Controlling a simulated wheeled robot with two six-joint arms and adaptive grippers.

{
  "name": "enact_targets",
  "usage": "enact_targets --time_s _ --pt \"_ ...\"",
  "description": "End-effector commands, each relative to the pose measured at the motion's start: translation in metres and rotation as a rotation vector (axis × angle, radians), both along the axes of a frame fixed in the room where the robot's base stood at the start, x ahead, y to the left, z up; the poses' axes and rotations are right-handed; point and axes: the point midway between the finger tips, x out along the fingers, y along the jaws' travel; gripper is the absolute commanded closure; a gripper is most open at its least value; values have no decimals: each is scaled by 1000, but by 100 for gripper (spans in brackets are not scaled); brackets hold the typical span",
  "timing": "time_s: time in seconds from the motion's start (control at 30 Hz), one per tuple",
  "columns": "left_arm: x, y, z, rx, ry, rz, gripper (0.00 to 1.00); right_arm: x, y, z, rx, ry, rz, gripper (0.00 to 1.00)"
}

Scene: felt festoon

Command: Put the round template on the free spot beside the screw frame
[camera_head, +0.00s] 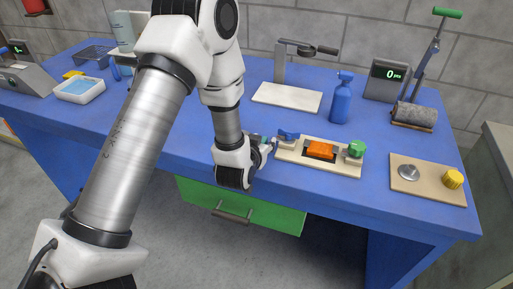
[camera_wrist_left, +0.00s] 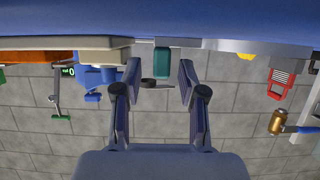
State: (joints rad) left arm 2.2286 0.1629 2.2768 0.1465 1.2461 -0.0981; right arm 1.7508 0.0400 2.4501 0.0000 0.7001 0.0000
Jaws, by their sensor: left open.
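The screw frame (camera_head: 292,155) is a beige base with an orange block (camera_head: 320,150), a blue clamp (camera_head: 289,134) and a green knob (camera_head: 356,148). I cannot make out a round template for certain; a silver disc (camera_head: 409,172) lies on the right board. My right gripper is out of view.
The blue table (camera_head: 375,205) has bare room between the frame and the beige board (camera_head: 428,190), which also bears a yellow knob (camera_head: 453,179). A blue spray bottle (camera_head: 341,100), a press stand (camera_head: 287,96) and a scale display (camera_head: 387,80) stand behind. My arm hides the table's middle left.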

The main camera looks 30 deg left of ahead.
Motion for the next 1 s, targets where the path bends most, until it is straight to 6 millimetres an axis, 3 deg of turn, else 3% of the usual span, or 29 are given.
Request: enact_targets --time_s 0.17,0.2,0.27,0.5,0.7,0.77,0.87,0.97,1.0 --pt "-43 -11 16 1 2 -3 59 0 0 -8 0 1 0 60" --pt "-55 -14 30 3 7 -3 59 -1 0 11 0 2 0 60" --pt "-71 -18 39 3 9 -4 59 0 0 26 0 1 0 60" --pt "-85 -20 47 3 6 2 59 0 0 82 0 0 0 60" --pt "-95 -23 42 -1 8 0 59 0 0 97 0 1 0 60" --pt "-100 -25 29 -9 49 -7 59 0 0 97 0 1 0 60" --pt "-129 -35 -22 -46 263 -34 59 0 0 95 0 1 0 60" --pt "-190 -51 -88 -100 603 -85 59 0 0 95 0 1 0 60" --pt "-219 -57 -108 -119 740 -107 59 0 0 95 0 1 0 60"
